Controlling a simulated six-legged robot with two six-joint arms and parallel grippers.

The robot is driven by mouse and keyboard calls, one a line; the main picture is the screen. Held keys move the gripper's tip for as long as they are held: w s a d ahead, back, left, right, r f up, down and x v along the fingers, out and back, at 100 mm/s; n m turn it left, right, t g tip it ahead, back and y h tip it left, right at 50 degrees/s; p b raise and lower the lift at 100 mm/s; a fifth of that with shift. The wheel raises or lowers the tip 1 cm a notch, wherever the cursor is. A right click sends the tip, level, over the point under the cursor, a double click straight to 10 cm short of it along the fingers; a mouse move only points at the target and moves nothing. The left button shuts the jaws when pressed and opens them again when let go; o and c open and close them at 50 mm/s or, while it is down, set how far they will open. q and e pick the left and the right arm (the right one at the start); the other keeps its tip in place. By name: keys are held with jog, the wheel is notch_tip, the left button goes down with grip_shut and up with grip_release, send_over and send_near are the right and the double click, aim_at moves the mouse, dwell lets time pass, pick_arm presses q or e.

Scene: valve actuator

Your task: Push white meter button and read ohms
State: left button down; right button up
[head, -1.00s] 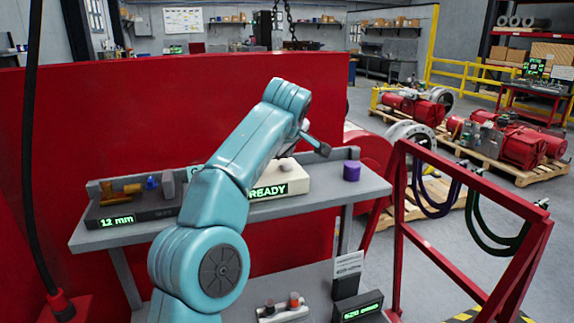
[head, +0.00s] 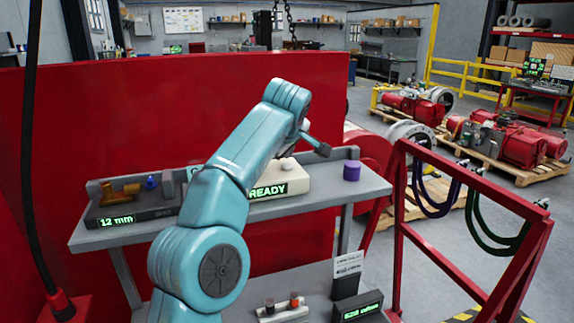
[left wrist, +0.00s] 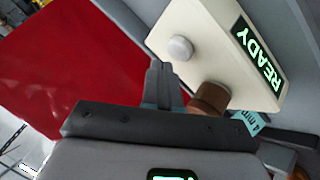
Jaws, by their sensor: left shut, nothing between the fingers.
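The cream meter (head: 295,179) with a green READY display stands on the grey shelf, partly behind my left arm. Its round white button (head: 287,164) shows on top. In the left wrist view the meter (left wrist: 212,30) is at upper right, with the white button (left wrist: 180,48) near its edge. My left gripper (left wrist: 158,70) is shut and empty, its tips just below the button in that view; whether they touch it I cannot tell. A brown cylinder (left wrist: 210,98) is to the right of the fingers. My right gripper is not in view.
A dark tray (head: 130,213) marked 12 mm holds small parts at left. A lower display (head: 358,307) has green text too blurred to read. A red panel (head: 120,110) stands behind the shelf.

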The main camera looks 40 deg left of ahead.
pick_arm(q)
jog(key=shift+f, duration=0.4)
jog(key=shift+f+b, duration=0.5)
jog(key=shift+b, duration=0.2)
dwell(0.3)
jog(key=shift+r, duration=0.1)
jog(key=shift+r+p, duration=0.85)
jog(key=shift+p, duration=0.15)
jog(key=shift+f, duration=0.1)
dwell(0.5)
